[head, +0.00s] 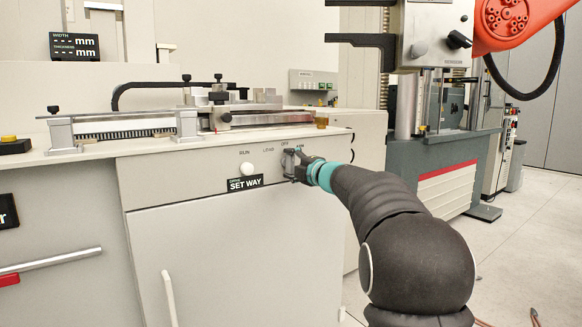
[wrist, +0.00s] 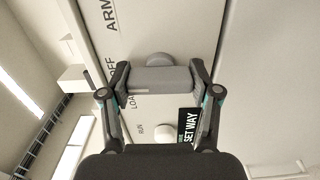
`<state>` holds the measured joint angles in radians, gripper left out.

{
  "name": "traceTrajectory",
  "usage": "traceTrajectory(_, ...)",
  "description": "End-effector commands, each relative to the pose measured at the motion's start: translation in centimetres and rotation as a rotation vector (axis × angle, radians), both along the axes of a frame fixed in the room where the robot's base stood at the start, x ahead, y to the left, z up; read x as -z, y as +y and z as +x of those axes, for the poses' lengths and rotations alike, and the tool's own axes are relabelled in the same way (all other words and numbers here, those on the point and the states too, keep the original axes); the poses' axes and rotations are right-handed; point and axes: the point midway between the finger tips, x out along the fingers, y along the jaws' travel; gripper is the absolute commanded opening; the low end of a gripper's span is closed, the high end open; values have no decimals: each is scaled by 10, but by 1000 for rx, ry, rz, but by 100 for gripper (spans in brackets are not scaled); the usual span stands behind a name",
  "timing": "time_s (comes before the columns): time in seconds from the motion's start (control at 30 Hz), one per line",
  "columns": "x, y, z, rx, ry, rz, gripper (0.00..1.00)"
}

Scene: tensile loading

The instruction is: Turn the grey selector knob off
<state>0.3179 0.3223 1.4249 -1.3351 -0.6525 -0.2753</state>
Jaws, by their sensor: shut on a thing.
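The grey selector knob (wrist: 160,80) is a bar on a round base, on the cabinet's front panel. In the wrist view it spans the space between my two fingers. My gripper (wrist: 160,76) is shut on it, one finger at each end of the bar. In the head view my gripper (head: 297,166) meets the panel at the knob (head: 287,161), which it partly hides. The printed labels RUN, LOAD, OFF and ARM run around the knob, partly covered in both views. I cannot tell exactly which label the knob points to.
A white round button (head: 247,169) sits left of the knob, above the black SET WAY plate (head: 245,183). A measuring fixture (head: 215,118) and a small amber object (head: 322,120) stand on the cabinet top.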

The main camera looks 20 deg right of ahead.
Motion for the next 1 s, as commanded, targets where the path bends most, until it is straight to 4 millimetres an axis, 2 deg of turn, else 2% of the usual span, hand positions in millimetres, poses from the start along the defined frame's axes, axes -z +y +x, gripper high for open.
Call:
traceTrajectory(0.47, 0, 0, 0, 0, -6, -18, 27)
traceTrajectory(0.5, 0, 0, 0, 0, -6, -18, 65)
traceTrajectory(0.6, 0, 0, 0, 0, -6, -18, 88)
traceTrajectory(1.0, 0, -1, -4, 0, -6, -17, 88)
